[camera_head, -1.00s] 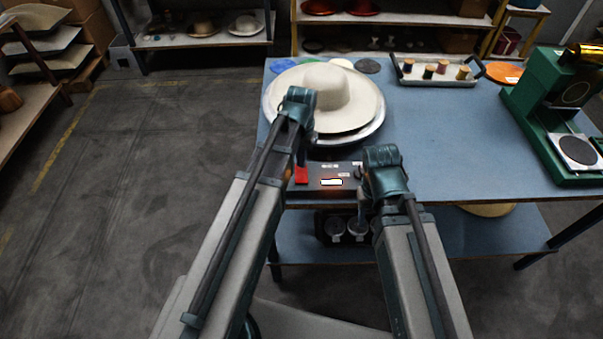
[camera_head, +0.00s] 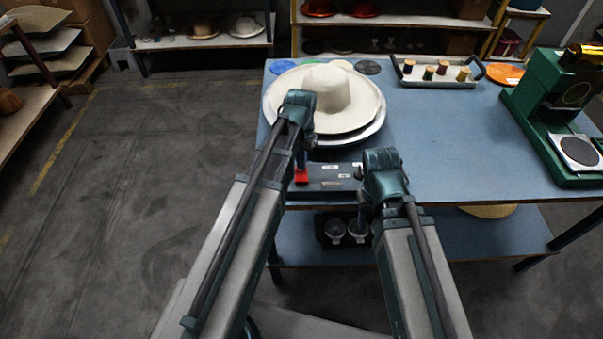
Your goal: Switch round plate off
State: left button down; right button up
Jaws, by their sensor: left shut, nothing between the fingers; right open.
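The round plate (camera_head: 376,128) is a silvery disc at the left of the blue table, with a cream wide-brimmed hat (camera_head: 330,90) on it. In front of it is a dark control box (camera_head: 335,176) with a red switch (camera_head: 301,177) at its left end and an unlit display. My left gripper (camera_head: 301,163) is shut and empty, pointing down right at the red switch; its arm hides part of the box, and I cannot tell whether it touches. My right gripper (camera_head: 362,212) is open at the box's right end, its fingers partly hidden by its own wrist.
A tray (camera_head: 440,82) with several thread spools stands at the back. A green press (camera_head: 556,120) stands at the table's right. The table's middle is clear.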

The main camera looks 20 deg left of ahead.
pick_arm(q)
notch_tip(320, 180, up, 7)
jog(key=p, duration=0.6)
jog(key=shift+f, duration=0.1)
jog(key=s+d+m+y, duration=0.1)
jog(key=s+d, duration=0.9)
jog(key=s, duration=0.4)
jog(key=shift+s+d, duration=0.15)
jog(key=shift+d, duration=0.1)
